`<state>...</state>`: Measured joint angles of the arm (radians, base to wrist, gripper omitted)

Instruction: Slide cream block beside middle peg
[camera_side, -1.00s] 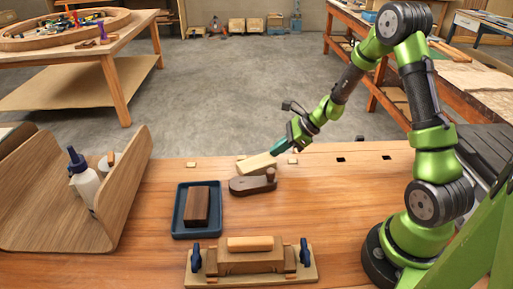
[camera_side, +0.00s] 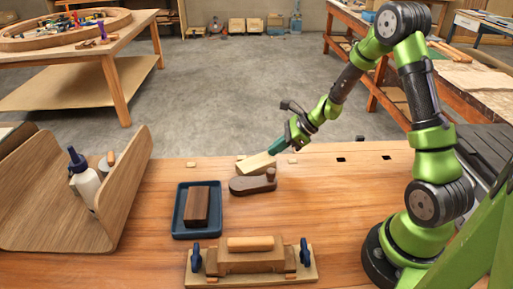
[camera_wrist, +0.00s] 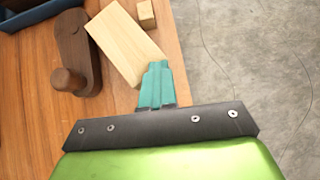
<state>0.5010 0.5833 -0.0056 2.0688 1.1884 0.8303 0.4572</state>
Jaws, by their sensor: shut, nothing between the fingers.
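The cream block (camera_side: 257,164) lies on the bench near its far edge, behind the dark brown knobbed tool. In the wrist view the block (camera_wrist: 127,42) lies at a slant, its near end at my fingertips. My gripper (camera_side: 277,148) is shut, with its teal fingers (camera_wrist: 157,82) against or just over that near end; I cannot tell whether they touch. A small pale peg (camera_wrist: 147,14), seemingly the middle one, stands close beside the block's other end, by the bench edge. In the side view this peg (camera_side: 241,157) shows only slightly behind the block.
The dark brown tool (camera_side: 254,184) with an upright knob (camera_wrist: 67,80) lies close beside the block. A blue tray (camera_side: 181,224) with a brown block, a clamped form (camera_side: 250,262) and a wooden holder (camera_side: 70,215) stand nearer. Other pegs (camera_side: 191,165) (camera_side: 292,161) line the far edge.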

